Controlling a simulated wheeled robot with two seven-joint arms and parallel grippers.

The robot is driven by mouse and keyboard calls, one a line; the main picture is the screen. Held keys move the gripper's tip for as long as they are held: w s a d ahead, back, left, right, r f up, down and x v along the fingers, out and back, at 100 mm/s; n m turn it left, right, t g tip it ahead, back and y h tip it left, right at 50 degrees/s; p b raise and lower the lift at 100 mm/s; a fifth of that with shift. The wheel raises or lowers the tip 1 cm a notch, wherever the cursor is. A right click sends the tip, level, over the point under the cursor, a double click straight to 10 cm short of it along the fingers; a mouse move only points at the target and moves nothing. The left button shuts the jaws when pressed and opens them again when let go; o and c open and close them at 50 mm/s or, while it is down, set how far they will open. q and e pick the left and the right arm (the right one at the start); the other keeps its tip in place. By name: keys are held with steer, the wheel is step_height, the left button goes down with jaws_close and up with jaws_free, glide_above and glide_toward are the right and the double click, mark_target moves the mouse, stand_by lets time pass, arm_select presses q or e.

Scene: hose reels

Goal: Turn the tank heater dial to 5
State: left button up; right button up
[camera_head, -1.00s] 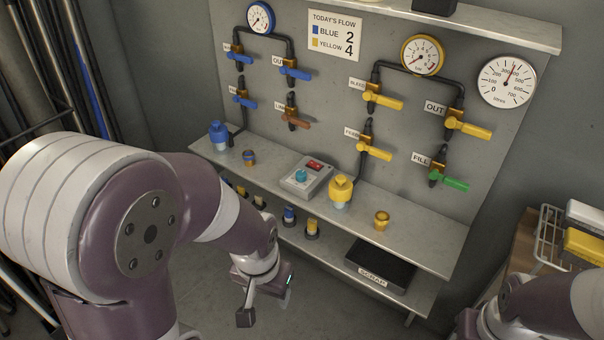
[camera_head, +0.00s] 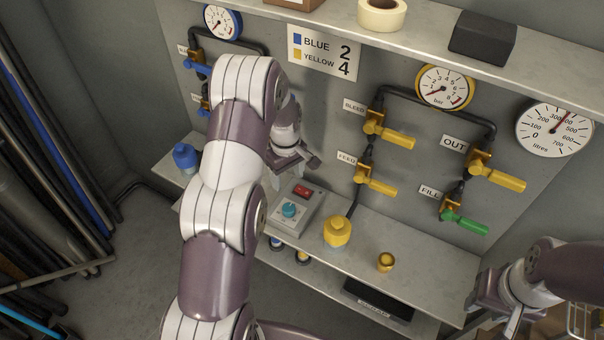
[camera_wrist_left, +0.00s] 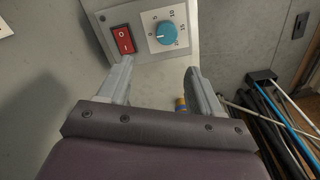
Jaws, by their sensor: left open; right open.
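The tank heater control is a grey box (camera_head: 296,211) on the bench shelf, with a red rocker switch (camera_head: 303,191) and a round teal dial (camera_head: 289,210). In the left wrist view the dial (camera_wrist_left: 166,33) sits on a white scale plate beside the red switch (camera_wrist_left: 123,40). A small pale mark shows on the dial's left side, but the exact reading is too small to tell. My left gripper (camera_head: 290,177) is open and empty, just behind and above the box; its fingers (camera_wrist_left: 158,68) stand apart from the dial. My right gripper (camera_head: 497,315) is open at the lower right, far from the box.
A yellow capped fitting (camera_head: 337,231) and a brass ring (camera_head: 385,262) stand right of the box. A blue fitting (camera_head: 185,157) stands at the left. Yellow valve handles (camera_head: 385,137) and a green one (camera_head: 466,223) project from the panel. Long pipes (camera_head: 45,150) lean at the left.

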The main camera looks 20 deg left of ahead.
mark_target(289, 207)
arm_select(q)
steer(key=shift+n, duration=0.8)
steer(key=f, duration=0.3)
steer(key=f+p, duration=0.1)
steer(key=f, duration=0.2)
steer(key=s+f+p, duration=0.1)
steer(key=f, duration=0.3)
steer(key=shift+d, duration=0.35)
steer(key=shift+s+d+f, duration=0.15)
steer(key=shift+s+f, duration=0.25)
steer(key=shift+f, duration=0.25)
steer(key=shift+w+f, duration=0.2)
steer(key=shift+c, duration=0.9)
steer(key=c, duration=0.9)
arm_select(e)
steer(key=r, duration=0.1)
steer(key=s+r, duration=0.1)
steer(key=shift+s+d+r, duration=0.2)
steer(key=shift+d+r, duration=0.1)
steer(key=shift+d, duration=0.1)
